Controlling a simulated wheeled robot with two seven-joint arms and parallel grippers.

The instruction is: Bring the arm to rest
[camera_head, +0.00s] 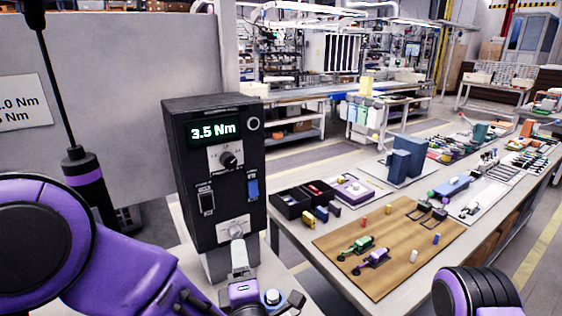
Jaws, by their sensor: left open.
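A black control box (213,165) stands in front of me, left of the middle, with a lit display reading 3.5 Nm. It has a knob (229,159), a dark switch (206,200), a blue switch (253,188) and a lower dial (233,231). A dark screwdriver with a purple band (84,176) hangs upright at the left. My purple left arm comes in from the left. My left gripper (252,284) is open and low, just before the box's lower front; whether it touches the box is unclear. My right gripper is out of view; part of my right arm shows at the bottom right.
A long table (300,252) at the right carries a wooden board (340,272) with small tools and pegs, black bins (290,204) and blue blocks (408,155). A grey panel (130,75) stands behind the box. Open floor (300,153) lies beyond the table.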

